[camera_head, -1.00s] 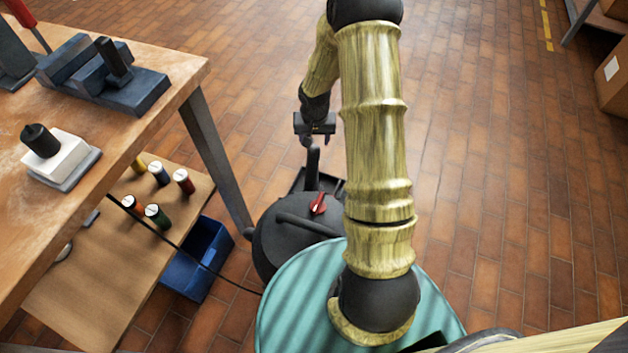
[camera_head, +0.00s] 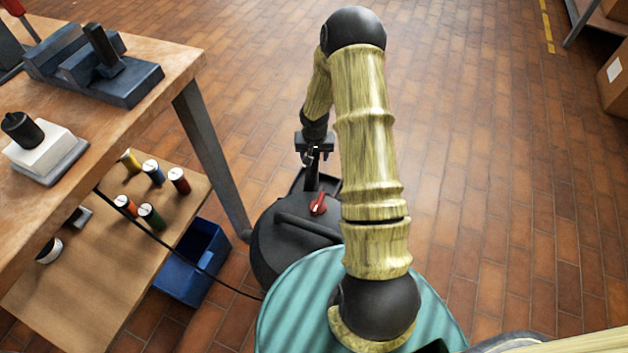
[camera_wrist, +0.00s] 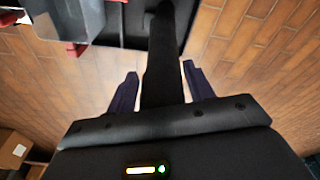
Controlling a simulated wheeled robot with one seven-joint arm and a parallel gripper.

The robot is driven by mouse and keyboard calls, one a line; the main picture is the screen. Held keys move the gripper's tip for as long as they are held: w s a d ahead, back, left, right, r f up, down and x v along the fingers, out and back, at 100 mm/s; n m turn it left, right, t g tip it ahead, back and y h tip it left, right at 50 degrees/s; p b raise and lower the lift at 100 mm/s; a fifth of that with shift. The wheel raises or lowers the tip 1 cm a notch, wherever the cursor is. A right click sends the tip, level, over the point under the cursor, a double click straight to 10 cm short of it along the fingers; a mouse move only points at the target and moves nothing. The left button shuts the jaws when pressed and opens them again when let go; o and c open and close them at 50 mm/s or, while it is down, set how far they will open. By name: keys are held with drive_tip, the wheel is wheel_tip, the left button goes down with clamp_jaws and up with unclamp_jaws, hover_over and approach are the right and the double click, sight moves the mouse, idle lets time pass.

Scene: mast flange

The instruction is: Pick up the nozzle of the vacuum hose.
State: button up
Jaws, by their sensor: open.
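The vacuum (camera_head: 272,245) is a round black body with a red knob (camera_head: 318,203) on top, standing on the floor beside the bench. Its nozzle (camera_head: 311,179) is a dark upright tube at the far side of the body. My gripper (camera_head: 313,155) is at the tube's upper end. In the wrist view the dark nozzle tube (camera_wrist: 165,45) runs between the two spread fingers of my gripper (camera_wrist: 159,70). Gaps show between the tube and both fingers. The part of the tube nearest my palm is hidden.
A workbench (camera_head: 150,50) with a blue-grey vise (camera_head: 105,72) stands at the left. Its lower shelf (camera_head: 120,255) holds several spools, and a blue bin (camera_head: 195,260) sits on the floor. A thin cable runs from the bench to the vacuum.

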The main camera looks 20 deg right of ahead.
sight(315, 165)
wheel_tip(315, 165, down, 5)
drive_tip(key=shift+r+b, duration=0.2)
drive_tip(key=shift+b, duration=1)
drive_tip(key=shift+w+f, duration=0.2)
drive_tip(key=shift+f, duration=0.15)
drive_tip(key=shift+s+r, duration=0.1)
drive_tip(key=shift+s, duration=0.1)
drive_tip(key=shift+w, duration=0.1)
drive_tip(key=c, duration=1.1)
